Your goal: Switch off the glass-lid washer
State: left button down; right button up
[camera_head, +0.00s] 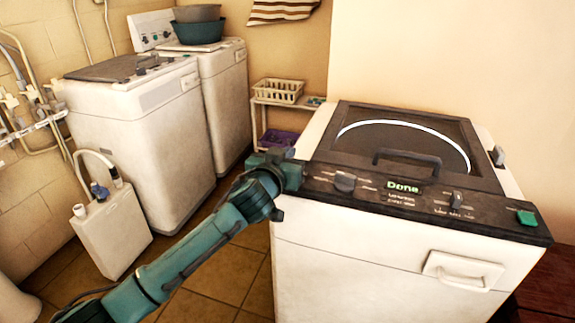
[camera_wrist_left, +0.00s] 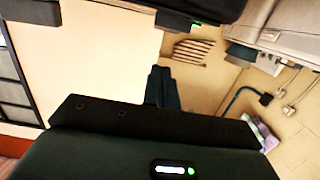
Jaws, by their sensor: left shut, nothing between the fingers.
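The glass-lid washer (camera_head: 370,270) stands at the right in the head view, white with a dark top. Its glass lid (camera_head: 400,135) is down. The dark front panel has a round knob (camera_head: 345,182) at the left, a display (camera_head: 405,187) reading "Done", a small switch (camera_head: 457,197), and a green button (camera_head: 526,217) at the right end. My left gripper (camera_head: 285,160) is at the panel's left end, left of the knob; I cannot tell if it touches the panel. Its fingers show shut and empty in the left wrist view (camera_wrist_left: 162,88). My right gripper is not in view.
Two other white washers (camera_head: 145,140) stand at the back left, the farther one bearing basins (camera_head: 198,30). A white jug-like container (camera_head: 112,230) is on the tiled floor. A small shelf with a basket (camera_head: 278,92) stands behind. The air above the panel's right side is clear.

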pick_arm(q)
jog(key=shift+f, duration=1.65)
